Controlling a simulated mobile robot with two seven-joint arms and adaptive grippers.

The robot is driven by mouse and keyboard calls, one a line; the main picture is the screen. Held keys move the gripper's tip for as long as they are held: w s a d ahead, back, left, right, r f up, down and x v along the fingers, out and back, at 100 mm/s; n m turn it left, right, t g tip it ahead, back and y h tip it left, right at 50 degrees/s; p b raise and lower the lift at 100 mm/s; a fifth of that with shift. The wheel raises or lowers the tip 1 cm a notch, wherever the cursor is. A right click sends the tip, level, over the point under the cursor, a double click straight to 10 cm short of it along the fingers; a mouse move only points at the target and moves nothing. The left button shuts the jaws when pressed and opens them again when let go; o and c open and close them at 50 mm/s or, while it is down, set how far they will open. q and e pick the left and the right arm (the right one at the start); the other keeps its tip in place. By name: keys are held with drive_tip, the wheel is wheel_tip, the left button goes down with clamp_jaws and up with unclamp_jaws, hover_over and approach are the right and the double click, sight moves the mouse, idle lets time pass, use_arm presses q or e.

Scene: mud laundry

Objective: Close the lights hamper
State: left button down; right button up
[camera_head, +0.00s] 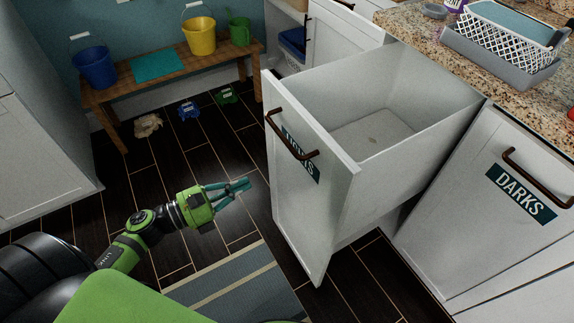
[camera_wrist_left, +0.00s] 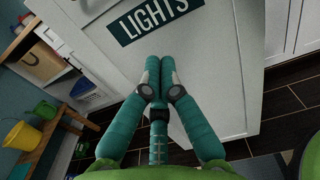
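The lights hamper (camera_head: 300,205) is a white pull-out drawer, standing open from the cabinet, with a brown handle (camera_head: 290,137) and a dark LIGHTS label. Its inside looks nearly empty, with a small pale mark or item on the bottom. In the left wrist view the hamper front (camera_wrist_left: 205,75) and its label (camera_wrist_left: 150,18) fill the upper middle. My left gripper (camera_head: 243,184) has its teal fingers together, left of the hamper front and below the handle. In the left wrist view its fingertips (camera_wrist_left: 158,65) meet just below the label; contact with the panel is unclear. My right gripper is out of view.
The DARKS hamper (camera_head: 500,210) is shut at the right, under a granite counter (camera_head: 425,25) with a white basket (camera_head: 510,45). A wooden bench (camera_head: 165,75) with buckets stands at the back left. A striped rug (camera_head: 240,290) lies below my left gripper.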

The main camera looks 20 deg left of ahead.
use_arm(q)
drive_tip(key=p+x, duration=0.2)
drive_tip(key=x, duration=1.1)
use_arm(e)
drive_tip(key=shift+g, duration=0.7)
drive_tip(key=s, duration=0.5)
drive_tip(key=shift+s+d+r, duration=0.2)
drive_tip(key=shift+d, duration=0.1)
